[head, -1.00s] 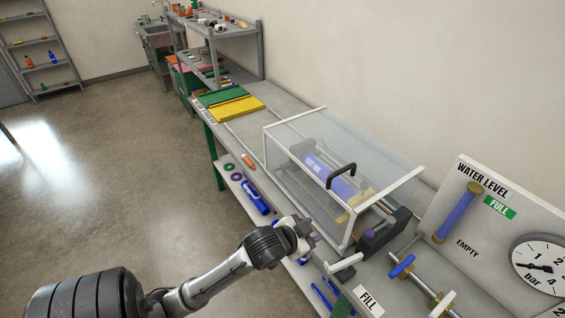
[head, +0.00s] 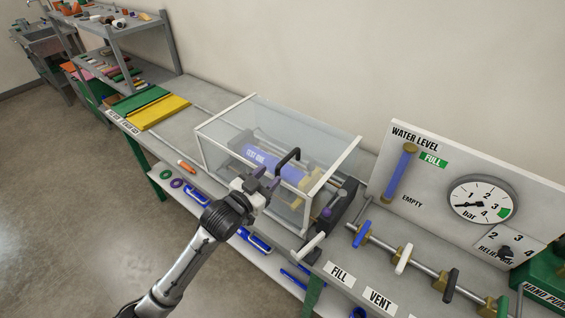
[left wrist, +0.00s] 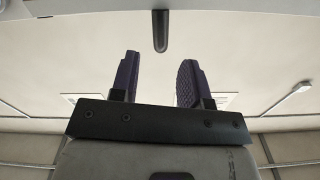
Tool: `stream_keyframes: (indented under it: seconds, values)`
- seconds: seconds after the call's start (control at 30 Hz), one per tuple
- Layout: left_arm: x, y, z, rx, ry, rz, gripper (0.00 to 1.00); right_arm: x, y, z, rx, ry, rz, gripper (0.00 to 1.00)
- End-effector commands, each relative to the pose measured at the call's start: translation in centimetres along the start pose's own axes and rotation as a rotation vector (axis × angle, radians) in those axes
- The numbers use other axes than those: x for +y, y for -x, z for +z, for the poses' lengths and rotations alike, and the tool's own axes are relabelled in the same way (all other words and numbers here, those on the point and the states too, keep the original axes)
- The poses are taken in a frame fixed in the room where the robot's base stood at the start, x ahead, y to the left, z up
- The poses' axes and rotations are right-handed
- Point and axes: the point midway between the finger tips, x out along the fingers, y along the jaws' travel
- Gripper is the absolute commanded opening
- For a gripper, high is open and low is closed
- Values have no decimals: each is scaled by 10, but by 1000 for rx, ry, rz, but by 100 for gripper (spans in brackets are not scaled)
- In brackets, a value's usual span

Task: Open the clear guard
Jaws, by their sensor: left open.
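The clear guard (head: 310,130) is a see-through box with white edges. It is down over a blue cylinder (head: 262,160) on the bench. Its black handle (head: 288,157) stands out on the near side. My left gripper (head: 266,180) is open, just in front of and slightly left of the handle in the head view. In the left wrist view the two purple fingers (left wrist: 159,78) are apart, with the dark handle (left wrist: 160,30) beyond their tips and lined up with the gap. I see no contact. My right gripper is not in view.
A water level panel with a gauge (head: 482,200) stands right of the guard. Coloured valve handles (head: 402,260) line the bench front there. Yellow (head: 158,111) and green mats lie to the left. A lower shelf holds blue tools (head: 253,240).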

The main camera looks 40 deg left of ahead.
Motion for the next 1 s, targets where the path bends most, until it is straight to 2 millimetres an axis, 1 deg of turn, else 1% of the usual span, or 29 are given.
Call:
stream_keyframes:
  seconds: [0.03, 0.2, 0.4, 0.6, 0.9, 0.93, 1.0]
  values:
    - [0, -10, -1, 1, 0, 0, 42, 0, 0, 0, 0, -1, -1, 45]
    - [0, -37, -1, 0, 0, 0, 42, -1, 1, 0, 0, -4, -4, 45]
    - [0, -58, 0, -1, 0, -1, 42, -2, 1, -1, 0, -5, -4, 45]
    - [0, -67, 0, -1, -1, 0, 42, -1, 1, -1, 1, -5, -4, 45]
    - [0, -69, 0, -1, -1, 0, 42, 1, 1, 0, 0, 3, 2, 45]
    - [0, -68, 0, -1, -1, 0, 41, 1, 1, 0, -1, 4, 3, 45]
    - [0, -68, 0, -1, -1, 0, 35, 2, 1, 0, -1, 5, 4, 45]
